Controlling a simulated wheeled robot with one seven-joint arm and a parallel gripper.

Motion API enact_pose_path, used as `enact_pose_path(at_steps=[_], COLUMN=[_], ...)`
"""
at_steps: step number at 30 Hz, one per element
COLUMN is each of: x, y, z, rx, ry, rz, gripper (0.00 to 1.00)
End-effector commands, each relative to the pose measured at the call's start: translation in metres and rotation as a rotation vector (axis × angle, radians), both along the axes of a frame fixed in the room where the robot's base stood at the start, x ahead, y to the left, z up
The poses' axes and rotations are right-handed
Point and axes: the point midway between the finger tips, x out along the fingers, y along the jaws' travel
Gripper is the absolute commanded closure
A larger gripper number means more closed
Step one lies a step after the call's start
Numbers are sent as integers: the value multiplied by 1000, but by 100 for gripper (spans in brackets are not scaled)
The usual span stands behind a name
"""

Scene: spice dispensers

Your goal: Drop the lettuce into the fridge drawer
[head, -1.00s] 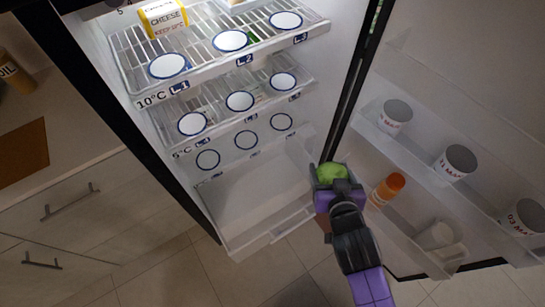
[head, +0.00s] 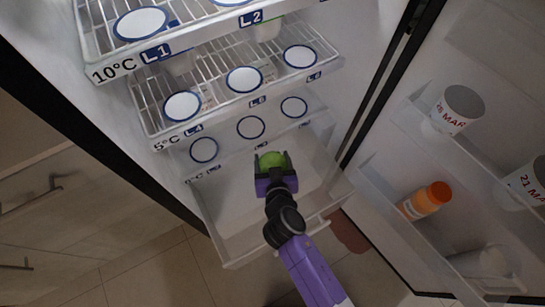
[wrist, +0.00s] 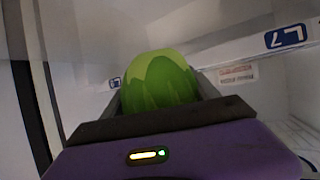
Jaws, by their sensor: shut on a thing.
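The green lettuce (head: 271,159) is held between the fingers of my gripper (head: 271,163). In the wrist view the lettuce (wrist: 158,82) fills the space between the fingers, its lower part hidden by the purple gripper body. The fridge drawer (head: 232,205) is the white pulled-out bin at the bottom of the fridge. In the head view my gripper and the lettuce appear over the drawer's inside, towards its back. I cannot tell exactly how high above the drawer floor they are.
Wire shelves (head: 205,93) with round white markers sit above the drawer. The open fridge door (head: 400,165) on the right holds an orange bottle (head: 425,200) and white cups (head: 458,108). Wooden cabinets (head: 60,215) stand at the left.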

Motion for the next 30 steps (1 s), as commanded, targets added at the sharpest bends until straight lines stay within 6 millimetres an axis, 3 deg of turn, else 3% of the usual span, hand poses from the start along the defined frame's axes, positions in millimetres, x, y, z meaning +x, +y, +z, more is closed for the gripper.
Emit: enact_pose_path(at_steps=[12,23,24,27,30], x=[0,0,0,0,0], y=[0,0,0,0,0], z=[-46,-51,-51,-51,-52], rx=[0,0,0,0,0], ry=[0,-1,-1,0,0], rz=[0,0,0,0,-1], gripper=[80,80,29,10,6])
